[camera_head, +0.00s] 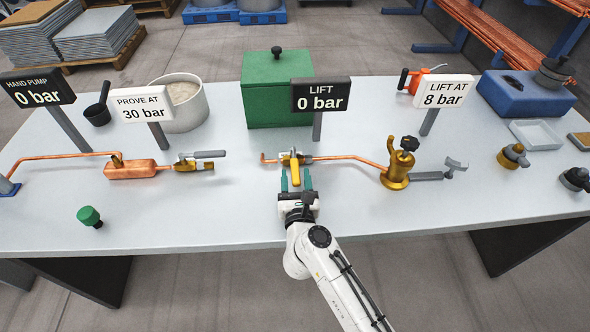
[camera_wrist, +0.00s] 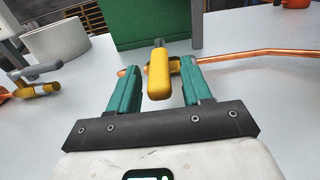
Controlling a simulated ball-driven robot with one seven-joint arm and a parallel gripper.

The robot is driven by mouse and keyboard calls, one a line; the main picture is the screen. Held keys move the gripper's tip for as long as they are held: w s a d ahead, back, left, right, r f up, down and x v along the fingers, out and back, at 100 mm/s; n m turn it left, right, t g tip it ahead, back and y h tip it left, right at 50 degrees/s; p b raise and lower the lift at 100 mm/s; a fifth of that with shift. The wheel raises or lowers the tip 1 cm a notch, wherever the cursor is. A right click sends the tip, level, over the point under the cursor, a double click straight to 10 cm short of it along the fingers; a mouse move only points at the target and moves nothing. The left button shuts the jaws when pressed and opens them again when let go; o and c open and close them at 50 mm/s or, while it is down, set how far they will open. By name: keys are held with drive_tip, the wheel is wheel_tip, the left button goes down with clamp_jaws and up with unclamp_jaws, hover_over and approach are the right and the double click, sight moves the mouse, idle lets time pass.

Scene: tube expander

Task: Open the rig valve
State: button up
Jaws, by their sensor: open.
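A valve with a yellow lever (camera_head: 294,160) sits on the copper pipe in the middle of the table. Its lever points toward my gripper, across the pipe. In the wrist view the yellow lever (camera_wrist: 159,80) shows between my two teal fingers, with a gap on each side. My gripper (camera_head: 296,178) is open, on the near side of this valve, low over the table. I cannot tell which valve is the rig valve; another brass valve (camera_head: 193,166) with a grey lever lying along its pipe stands to the left.
A brass hand pump-like fitting (camera_head: 397,170) stands right of the yellow lever. The "LIFT 0 bar" sign (camera_head: 320,95) and a green box (camera_head: 277,90) stand behind. A green-capped knob (camera_head: 89,216) lies at the front left.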

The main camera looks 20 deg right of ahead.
drive_tip(key=shift+x, duration=1.15)
drive_tip(key=shift+c, duration=0.4)
clamp_jaws()
